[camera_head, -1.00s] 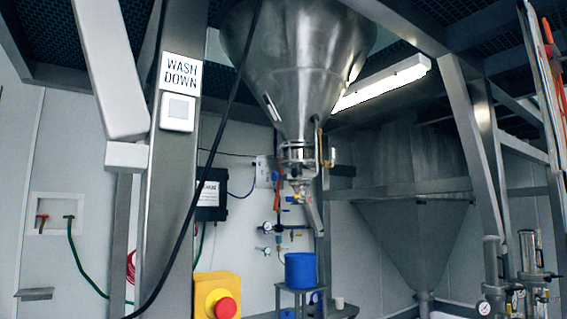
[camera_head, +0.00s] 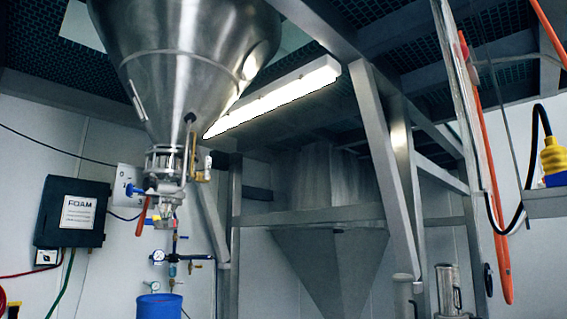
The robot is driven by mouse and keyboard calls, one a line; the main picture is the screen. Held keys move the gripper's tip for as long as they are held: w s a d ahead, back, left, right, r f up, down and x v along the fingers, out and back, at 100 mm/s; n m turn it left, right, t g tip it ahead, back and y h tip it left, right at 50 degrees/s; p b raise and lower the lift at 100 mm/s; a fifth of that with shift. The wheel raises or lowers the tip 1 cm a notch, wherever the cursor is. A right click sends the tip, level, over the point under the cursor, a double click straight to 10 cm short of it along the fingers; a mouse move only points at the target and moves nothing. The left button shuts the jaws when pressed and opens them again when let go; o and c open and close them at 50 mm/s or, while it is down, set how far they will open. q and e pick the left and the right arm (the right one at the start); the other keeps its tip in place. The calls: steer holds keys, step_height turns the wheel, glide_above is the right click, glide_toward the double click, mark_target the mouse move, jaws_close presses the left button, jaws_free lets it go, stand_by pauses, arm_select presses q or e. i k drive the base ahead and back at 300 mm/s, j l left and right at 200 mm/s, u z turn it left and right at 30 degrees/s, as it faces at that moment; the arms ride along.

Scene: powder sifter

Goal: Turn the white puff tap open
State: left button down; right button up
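Neither of my grippers is in view. I cannot pick out a tap that is clearly the white puff tap. A large steel hopper (camera_head: 185,65) hangs at the upper left, with valve fittings (camera_head: 165,165) at its outlet. A blue-handled valve (camera_head: 134,190) and a red handle (camera_head: 143,216) show there, with a brass-coloured fitting (camera_head: 203,168) to the right. Below, a pipe assembly with gauges (camera_head: 158,256) and small valves is on the wall. The handles' positions are too small to read surely.
A black FOAM box (camera_head: 72,212) is on the left wall. A second hopper (camera_head: 330,262) sits behind steel posts (camera_head: 376,160). An orange pole (camera_head: 489,190) and a yellow-and-blue connector (camera_head: 555,162) are at right.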

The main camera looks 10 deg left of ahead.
mark_target(208, 159)
steer(key=i+u, duration=0.55)
steer(key=u, duration=0.3)
